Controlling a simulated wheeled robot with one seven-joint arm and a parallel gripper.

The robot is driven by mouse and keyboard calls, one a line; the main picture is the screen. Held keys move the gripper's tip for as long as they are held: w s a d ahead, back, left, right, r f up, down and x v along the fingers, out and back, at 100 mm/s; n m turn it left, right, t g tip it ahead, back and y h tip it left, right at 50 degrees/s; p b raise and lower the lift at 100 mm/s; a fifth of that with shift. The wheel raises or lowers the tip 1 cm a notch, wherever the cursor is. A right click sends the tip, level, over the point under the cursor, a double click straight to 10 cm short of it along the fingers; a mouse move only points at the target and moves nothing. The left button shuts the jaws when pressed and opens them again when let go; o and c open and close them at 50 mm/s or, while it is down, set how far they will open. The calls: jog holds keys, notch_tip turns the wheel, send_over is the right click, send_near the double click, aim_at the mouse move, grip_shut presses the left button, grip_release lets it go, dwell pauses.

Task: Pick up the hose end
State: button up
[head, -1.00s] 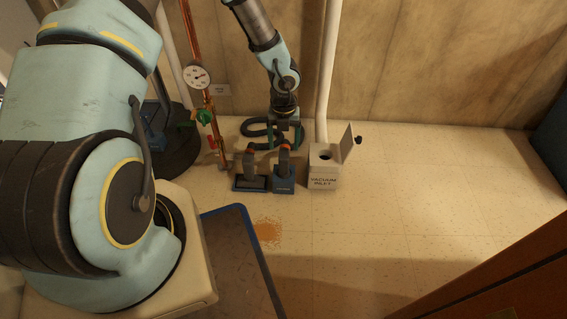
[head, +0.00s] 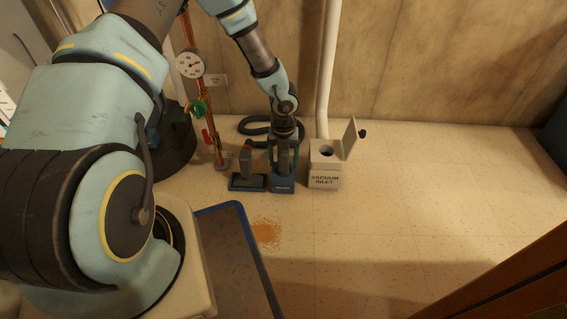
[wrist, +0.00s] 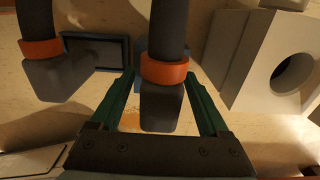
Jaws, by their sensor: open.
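Two dark grey hose ends with orange collars stand side by side near the wall. The right hose end (wrist: 161,108) is between the green fingers of my gripper (wrist: 160,74), one finger on each side, and I cannot tell if they touch it. In the head view my gripper (head: 284,152) is low over the blue right stand (head: 283,185) and hides most of that hose end. The left hose end (wrist: 55,78) is outside the fingers; it also shows in the head view (head: 247,162), on a flat blue-edged base (head: 248,184). My gripper is open.
A white vacuum inlet box (head: 325,172) with its lid raised stands just right of the stands. A copper pipe with a gauge (head: 190,64) rises at the left. Dark hose (head: 254,126) lies behind. Orange powder (head: 266,232) is on the floor; floor to the right is clear.

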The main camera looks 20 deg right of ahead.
jog(key=shift+r, duration=0.1)
jog(key=shift+c, duration=0.3)
grip_shut()
